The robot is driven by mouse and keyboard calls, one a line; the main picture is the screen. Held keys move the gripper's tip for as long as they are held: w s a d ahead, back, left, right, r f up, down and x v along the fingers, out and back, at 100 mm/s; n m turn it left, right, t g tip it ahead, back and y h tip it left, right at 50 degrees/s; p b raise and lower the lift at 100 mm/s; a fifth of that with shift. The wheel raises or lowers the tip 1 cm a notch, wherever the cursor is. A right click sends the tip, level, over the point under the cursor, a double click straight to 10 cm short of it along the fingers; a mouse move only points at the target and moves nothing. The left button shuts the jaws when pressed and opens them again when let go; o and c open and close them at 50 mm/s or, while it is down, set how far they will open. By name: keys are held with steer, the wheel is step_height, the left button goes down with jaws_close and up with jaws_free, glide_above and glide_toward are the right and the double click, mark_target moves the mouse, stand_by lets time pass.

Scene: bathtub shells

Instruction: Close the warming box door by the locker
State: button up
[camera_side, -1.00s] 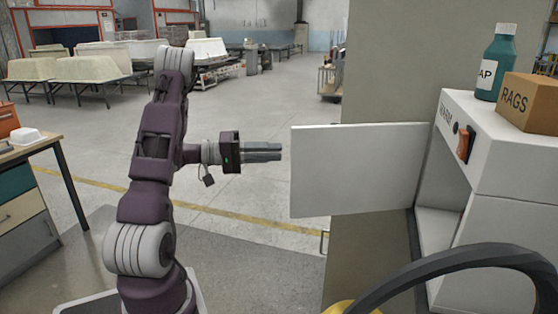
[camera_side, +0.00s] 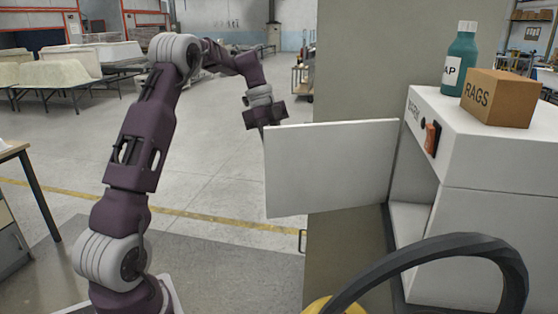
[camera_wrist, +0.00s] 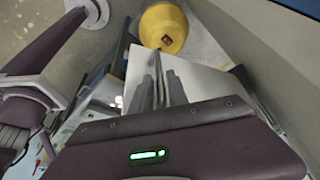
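The warming box (camera_side: 490,160) is the white box at the right in the side view, with its front opening showing. Its door (camera_side: 335,165), a flat white panel, stands wide open and reaches left from the box. My gripper (camera_side: 264,128) points down at the door's upper left corner. Its fingertips are hidden behind the panel or too small to make out. In the wrist view my gripper (camera_wrist: 159,80) shows two dark fingers close together, apparently shut, in front of the pale door (camera_wrist: 190,70). I cannot tell whether they touch it.
A teal bottle (camera_side: 460,60) and a RAGS carton (camera_side: 499,97) stand on the box. A dark curved handle (camera_side: 440,248) and a yellow object (camera_side: 338,306) are in the foreground; a yellow object (camera_wrist: 163,28) also shows in the wrist view. Open floor lies left of the door.

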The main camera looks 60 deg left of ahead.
steer(key=shift+x, duration=0.85)
jaws_close()
stand_by(0.8)
